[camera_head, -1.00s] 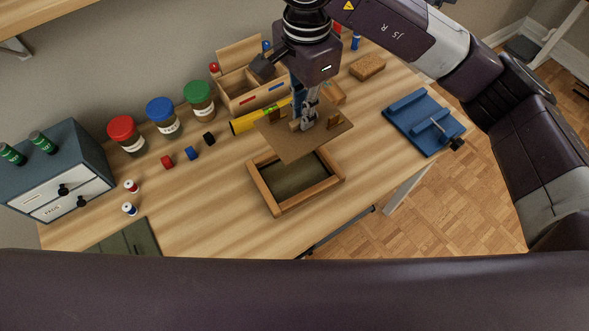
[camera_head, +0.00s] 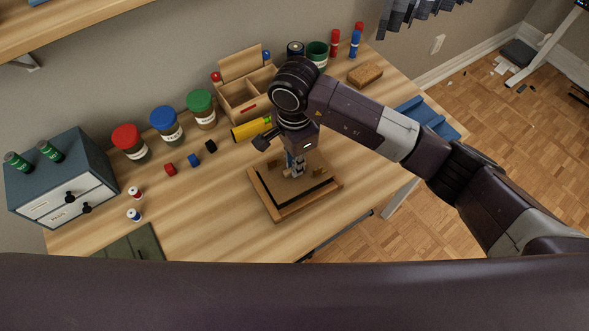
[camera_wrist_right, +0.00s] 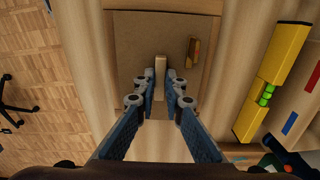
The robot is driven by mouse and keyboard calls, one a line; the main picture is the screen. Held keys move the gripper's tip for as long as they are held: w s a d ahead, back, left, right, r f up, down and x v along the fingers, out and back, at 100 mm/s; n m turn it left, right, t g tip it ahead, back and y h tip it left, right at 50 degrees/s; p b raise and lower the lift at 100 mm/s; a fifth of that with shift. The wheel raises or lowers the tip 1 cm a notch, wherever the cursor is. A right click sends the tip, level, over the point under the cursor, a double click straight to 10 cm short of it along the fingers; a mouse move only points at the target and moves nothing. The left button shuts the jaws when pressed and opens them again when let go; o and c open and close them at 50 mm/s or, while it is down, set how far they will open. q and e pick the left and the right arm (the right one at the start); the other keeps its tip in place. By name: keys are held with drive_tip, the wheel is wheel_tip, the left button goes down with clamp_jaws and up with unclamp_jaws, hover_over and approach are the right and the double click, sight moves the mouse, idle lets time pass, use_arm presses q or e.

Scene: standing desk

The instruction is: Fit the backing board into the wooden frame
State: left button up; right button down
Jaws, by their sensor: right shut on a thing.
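The brown backing board (camera_head: 305,184) lies flat over the opening of the wooden frame (camera_head: 290,212) on the desk. A dark strip shows between the board and the frame's front and right rails. I cannot tell whether the board is fully down inside. My right gripper (camera_head: 297,172) is shut on a small wooden block on the board, which shows in the right wrist view (camera_wrist_right: 160,64). There the board (camera_wrist_right: 135,45) lies along the frame's rail (camera_wrist_right: 165,5), with a brass-coloured piece (camera_wrist_right: 193,50) on it. My left gripper is out of view.
A yellow spirit level (camera_head: 250,130) lies close behind the frame. Behind it stands a wooden box (camera_head: 240,103). Jars with red, blue and green lids (camera_head: 201,105) and a grey drawer cabinet (camera_head: 65,180) stand left.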

wheel_tip(320, 180, down, 4)
drive_tip(key=shift+s+r+p, duration=0.1)
drive_tip(key=shift+r+p, duration=0.1)
drive_tip(key=shift+p, duration=0.1)
drive_tip(key=shift+f, duration=0.2)
drive_tip(key=shift+f, duration=0.1)
drive_tip(key=shift+f+b, duration=0.1)
drive_tip(key=shift+b, duration=0.2)
drive_tip(key=c, duration=2)
unclamp_jaws()
